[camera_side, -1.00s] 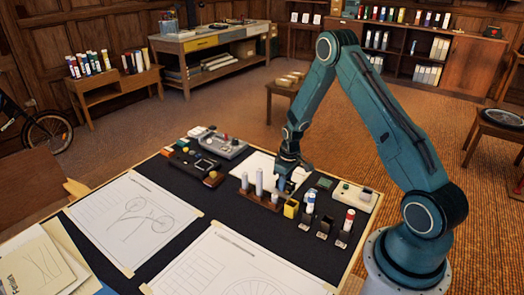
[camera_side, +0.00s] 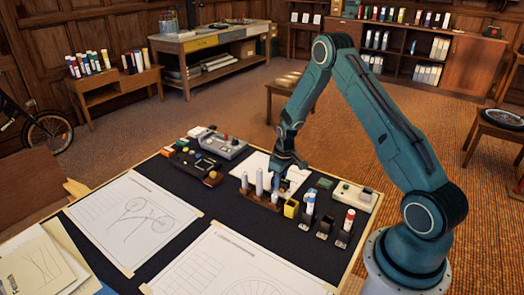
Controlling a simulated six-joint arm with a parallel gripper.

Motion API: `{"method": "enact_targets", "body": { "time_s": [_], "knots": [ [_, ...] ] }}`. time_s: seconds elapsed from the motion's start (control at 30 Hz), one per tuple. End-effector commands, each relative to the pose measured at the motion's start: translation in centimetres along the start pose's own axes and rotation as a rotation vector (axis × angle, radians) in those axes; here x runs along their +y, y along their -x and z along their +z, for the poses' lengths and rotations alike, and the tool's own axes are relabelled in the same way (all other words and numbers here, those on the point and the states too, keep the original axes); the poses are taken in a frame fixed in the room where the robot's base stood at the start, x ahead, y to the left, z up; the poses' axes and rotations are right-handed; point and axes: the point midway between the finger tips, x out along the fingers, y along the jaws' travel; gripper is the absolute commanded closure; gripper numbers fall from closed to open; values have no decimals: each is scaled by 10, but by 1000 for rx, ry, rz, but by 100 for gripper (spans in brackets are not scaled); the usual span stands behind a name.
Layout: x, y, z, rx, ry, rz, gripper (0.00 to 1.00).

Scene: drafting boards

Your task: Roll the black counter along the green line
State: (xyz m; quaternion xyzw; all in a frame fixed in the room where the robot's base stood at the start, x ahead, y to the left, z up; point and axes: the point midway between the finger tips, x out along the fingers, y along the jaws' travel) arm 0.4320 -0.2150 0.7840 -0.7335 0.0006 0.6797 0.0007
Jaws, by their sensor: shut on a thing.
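My gripper (camera_side: 287,168) is shut, low over the white sheet (camera_side: 257,161) at the back of the dark mat. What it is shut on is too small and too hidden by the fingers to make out. I cannot pick out the black counter for certain. No green line is clear on the sheet, which is partly covered by my gripper and the things in front of it.
A brown rack (camera_side: 262,200) with upright grey and bluish cylinders stands just in front of my gripper. A yellow cup (camera_side: 291,208) and several small stands with tubes are to its right. A grey device (camera_side: 222,144) lies back left. Large drawings (camera_side: 133,218) cover the front.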

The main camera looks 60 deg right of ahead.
Motion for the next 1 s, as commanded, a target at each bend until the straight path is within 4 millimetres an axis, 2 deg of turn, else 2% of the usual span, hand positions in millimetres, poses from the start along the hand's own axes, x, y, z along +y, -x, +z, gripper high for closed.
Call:
{"method": "enact_targets", "body": {
  "time_s": [1.0],
  "knots": [
    [-2,-4,-15,-6,1,-4,98]
  ]
}}
